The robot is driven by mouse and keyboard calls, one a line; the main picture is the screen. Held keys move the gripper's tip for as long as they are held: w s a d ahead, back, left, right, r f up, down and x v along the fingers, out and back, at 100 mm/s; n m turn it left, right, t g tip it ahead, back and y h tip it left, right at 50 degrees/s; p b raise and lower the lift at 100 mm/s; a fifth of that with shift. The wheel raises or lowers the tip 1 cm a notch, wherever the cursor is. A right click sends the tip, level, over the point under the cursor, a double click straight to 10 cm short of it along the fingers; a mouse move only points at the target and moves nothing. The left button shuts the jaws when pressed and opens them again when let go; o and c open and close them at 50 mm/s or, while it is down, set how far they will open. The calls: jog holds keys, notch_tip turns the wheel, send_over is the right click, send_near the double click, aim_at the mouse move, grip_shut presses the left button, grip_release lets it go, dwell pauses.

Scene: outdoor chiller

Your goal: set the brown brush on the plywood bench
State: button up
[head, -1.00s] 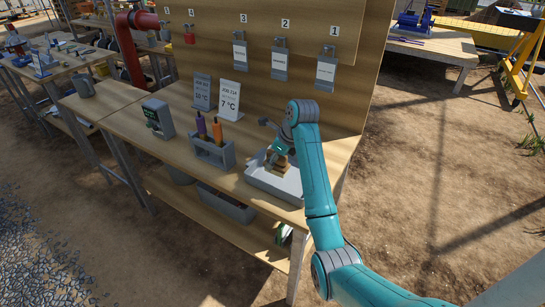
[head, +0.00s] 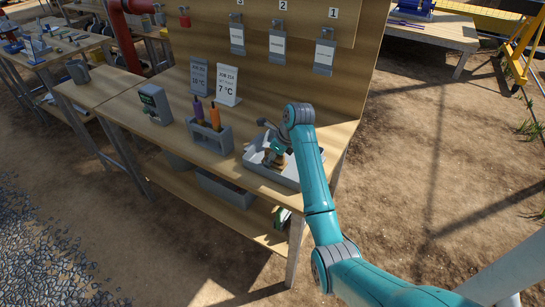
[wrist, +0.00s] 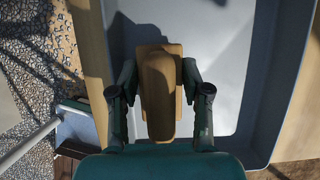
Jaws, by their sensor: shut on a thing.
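The brown brush (wrist: 160,85) is a wooden block with a raised rounded handle. In the wrist view it lies between the two fingers of my gripper (wrist: 160,92), which is shut on it. In the head view my gripper (head: 278,150) and the brush (head: 276,162) are over the grey tray (head: 291,178) near the right end of the plywood bench (head: 130,108). The tray's pale floor (wrist: 215,65) shows behind the brush in the wrist view. I cannot tell whether the brush touches the tray. Its underside is hidden.
A grey caddy (head: 212,140) with a purple and an orange tool stands left of the tray. A grey meter box (head: 155,103) and two cards (head: 228,85) stand beyond. A plywood board with hanging tags (head: 324,55) rises behind. The bench's front left is bare.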

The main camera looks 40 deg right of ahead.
jog(key=shift+f, duration=0.3)
jog(key=o, duration=1.3)
jog(key=v, duration=0.7)
jog(key=shift+r, duration=0.25)
jog(key=shift+s, duration=0.15)
